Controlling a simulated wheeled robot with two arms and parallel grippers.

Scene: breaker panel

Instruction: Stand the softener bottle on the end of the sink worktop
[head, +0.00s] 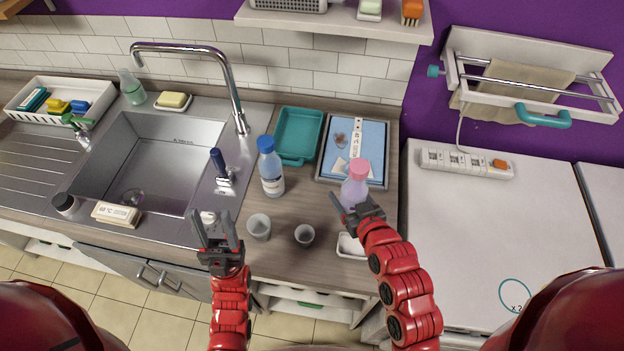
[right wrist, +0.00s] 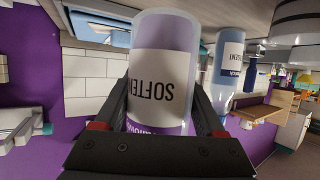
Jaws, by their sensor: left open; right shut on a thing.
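The softener bottle (head: 355,187) is pale purple with a pink cap. It is at the right end of the wooden sink worktop (head: 297,219). My right gripper (head: 354,204) is shut on its lower part. In the right wrist view the bottle (right wrist: 162,75), with its white "SOFTEN" label upside down, sits between the two fingers of the right gripper (right wrist: 160,125). Whether its base touches the worktop cannot be told. My left gripper (head: 217,229) is open and empty, in front of the sink's right front corner.
A blue-capped bottle (head: 271,170) stands left of the softener. Two small cups (head: 259,227) (head: 304,235) and a white dish (head: 350,246) are near the front edge. A blue tray (head: 352,150) and a teal tray (head: 298,136) lie behind. A white appliance top (head: 490,235) is to the right.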

